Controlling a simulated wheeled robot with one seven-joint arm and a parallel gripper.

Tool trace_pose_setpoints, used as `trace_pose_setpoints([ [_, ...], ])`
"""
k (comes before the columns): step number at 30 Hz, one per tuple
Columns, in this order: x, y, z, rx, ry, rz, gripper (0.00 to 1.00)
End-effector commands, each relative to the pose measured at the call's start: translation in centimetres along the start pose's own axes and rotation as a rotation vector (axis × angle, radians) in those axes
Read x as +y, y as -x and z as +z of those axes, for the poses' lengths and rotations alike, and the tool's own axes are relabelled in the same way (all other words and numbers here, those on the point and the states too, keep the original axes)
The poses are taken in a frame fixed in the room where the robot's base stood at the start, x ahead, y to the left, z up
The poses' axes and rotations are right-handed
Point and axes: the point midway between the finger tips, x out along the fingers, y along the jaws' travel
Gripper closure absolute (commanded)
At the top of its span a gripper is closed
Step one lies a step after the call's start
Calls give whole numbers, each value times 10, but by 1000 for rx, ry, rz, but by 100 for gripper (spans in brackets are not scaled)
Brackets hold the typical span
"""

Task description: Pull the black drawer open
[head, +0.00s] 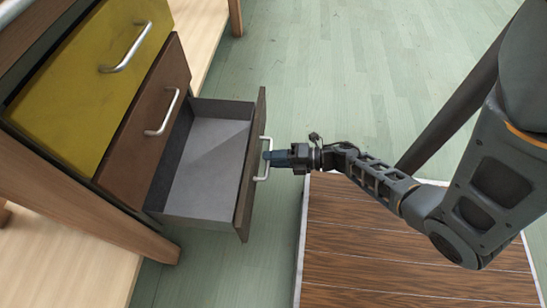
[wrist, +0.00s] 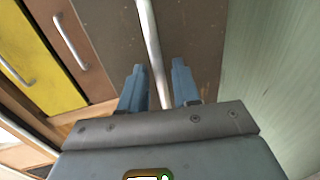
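The black drawer (head: 206,165) is the lowest of the stack and stands well out from the cabinet. Its grey inside is empty, and its dark front (wrist: 105,30) also shows in the wrist view. Its pale metal bar handle (head: 267,146) is on the outer face. My gripper (head: 270,157) is at this handle. In the wrist view the handle bar (wrist: 150,40) runs between my two blue-grey fingers (wrist: 158,80), with a visible gap on each side. The fingers are open around the bar, not closed on it.
A yellow drawer (head: 85,90) and a brown drawer (head: 148,140) above it are shut, each with a bar handle. A wooden slatted platform (head: 400,255) lies right of the open drawer. Green plank floor (head: 350,65) is clear beyond.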

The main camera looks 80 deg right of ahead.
Motion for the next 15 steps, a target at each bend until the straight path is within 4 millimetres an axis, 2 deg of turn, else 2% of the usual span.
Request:
trace_pose_setpoints([
  [10, 0, 2, 0, 1, -1, 0, 62],
  [15, 1, 23, -1, 1, -2, -3, 62],
])
